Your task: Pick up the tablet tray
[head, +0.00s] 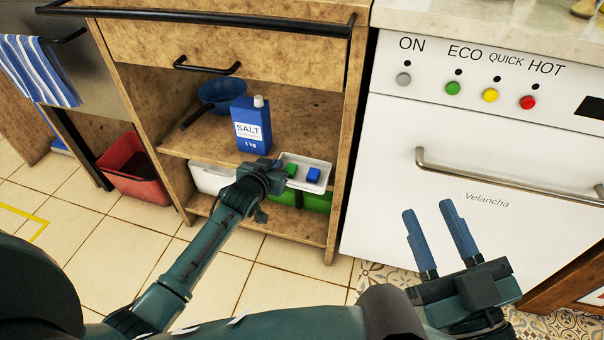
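The tablet tray (318,187) is a small white tray with a green tablet (292,170) and a blue tablet (313,175) in it. My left gripper (276,168) is right at the tray's left edge. Its fingers are small and partly hidden by the wrist, so I cannot tell whether they grip the rim. My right gripper (437,232) is open and empty, its two blue fingers apart in front of the white dishwasher.
A blue salt box (251,126) stands on the shelf just behind my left gripper. A blue pan (221,93) lies further back. White and green containers (310,202) sit below. The dishwasher (480,130) stands on the right. A red bin (134,172) is at left.

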